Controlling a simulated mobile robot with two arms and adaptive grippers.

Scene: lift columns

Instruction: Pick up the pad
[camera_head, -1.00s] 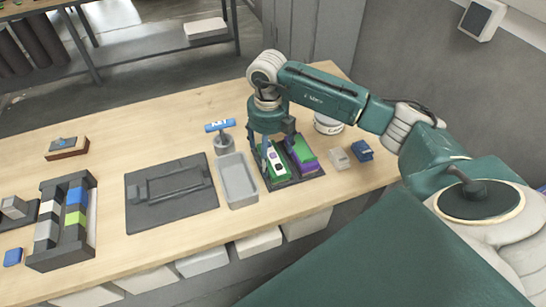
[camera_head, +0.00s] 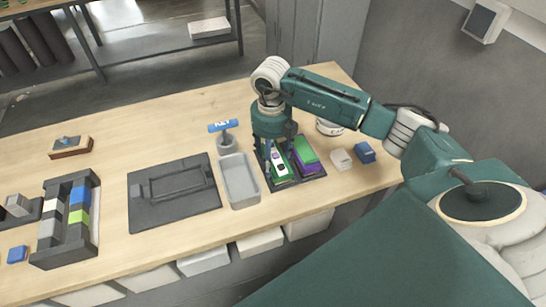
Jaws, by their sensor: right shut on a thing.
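A white pad with a green edge and dark purple marks (camera_head: 282,171) sits at the left side of a dark tray (camera_head: 290,187) on the wooden table. My right gripper (camera_head: 280,157) points down over the pad's far end and is shut on it. The pad looks still at tray level; whether it touches the tray is hard to tell. The fingers partly hide its far end. A green and purple block (camera_head: 307,152) lies beside it on the right in the same tray. My left gripper is not in view.
An empty grey bin (camera_head: 239,182) stands just left of the tray. A blue sign on a stand (camera_head: 225,132) is behind it. A white block (camera_head: 341,159), a blue block (camera_head: 364,152) and a white round tub (camera_head: 328,127) are to the right. A dark mat (camera_head: 150,215) lies left.

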